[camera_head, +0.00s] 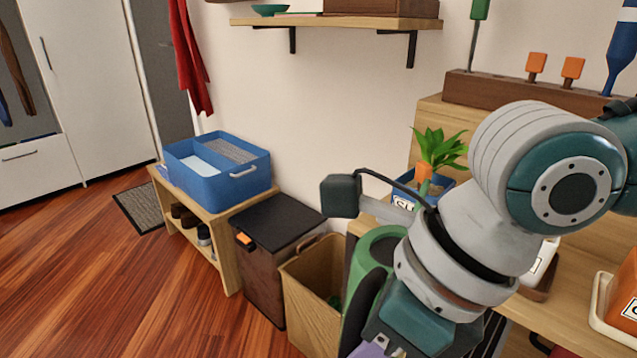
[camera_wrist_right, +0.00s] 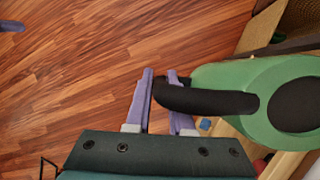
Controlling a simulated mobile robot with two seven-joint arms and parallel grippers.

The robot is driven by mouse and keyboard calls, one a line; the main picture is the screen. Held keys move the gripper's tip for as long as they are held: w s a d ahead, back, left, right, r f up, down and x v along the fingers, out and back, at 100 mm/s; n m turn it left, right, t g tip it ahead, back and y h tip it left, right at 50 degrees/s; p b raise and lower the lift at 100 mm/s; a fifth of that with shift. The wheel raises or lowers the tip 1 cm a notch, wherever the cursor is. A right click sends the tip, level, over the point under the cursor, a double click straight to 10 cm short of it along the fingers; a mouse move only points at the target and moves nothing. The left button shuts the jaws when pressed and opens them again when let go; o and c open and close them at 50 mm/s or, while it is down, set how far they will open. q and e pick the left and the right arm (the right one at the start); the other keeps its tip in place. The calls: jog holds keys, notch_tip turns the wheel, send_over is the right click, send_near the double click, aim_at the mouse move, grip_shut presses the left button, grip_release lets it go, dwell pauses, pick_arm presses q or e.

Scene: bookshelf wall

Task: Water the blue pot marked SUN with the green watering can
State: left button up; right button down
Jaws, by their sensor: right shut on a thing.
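The blue pot (camera_head: 403,201) with a leafy green plant (camera_head: 438,145) stands on the wooden bench; its white label shows "SU", the rest is hidden. An orange piece (camera_head: 424,172) on a green stem overlaps the plant; I cannot tell whether it is the can's spout tip. The green watering can (camera_head: 378,244) is below and left of the pot, partly behind my right arm. My right gripper (camera_head: 370,349) is shut on its black handle, which shows in the wrist view with the can (camera_wrist_right: 232,76). A lilac tip (camera_wrist_right: 11,26) there may be my left gripper.
A wooden bin (camera_head: 311,303) and dark lidded box (camera_head: 262,262) stand left of the can. A low bench holds a blue crate (camera_head: 220,178). An orange pot (camera_head: 625,295) is at right. A tool rack (camera_head: 490,90) stands behind the plant. Floor at left is open.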

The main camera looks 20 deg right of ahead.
aim_at(348, 345)
jog(key=shift+w+r+p, duration=0.1)
jog(key=shift+r+p, duration=0.4)
jog(key=shift+r, duration=0.5)
jog(key=shift+r+g+y+p, duration=0.3)
jog(key=shift+r+y+p, duration=0.15)
jog(key=shift+r, duration=0.2)
jog(key=shift+r+p, duration=0.45)
jog(key=shift+r, duration=0.3)
dwell(1.3)
dwell(1.2)
jog(key=shift+t+h, duration=0.6)
jog(key=shift+h, duration=0.25)
notch_tip(348, 345, down, 6)
jog(key=b, duration=0.2)
jog(key=shift+d+f+b, duration=0.1)
jog(key=shift+f+b, duration=0.05)
jog(key=shift+b, duration=0.15)
jog(key=shift+w+f, duration=0.1)
jog(key=shift+f, duration=0.1)
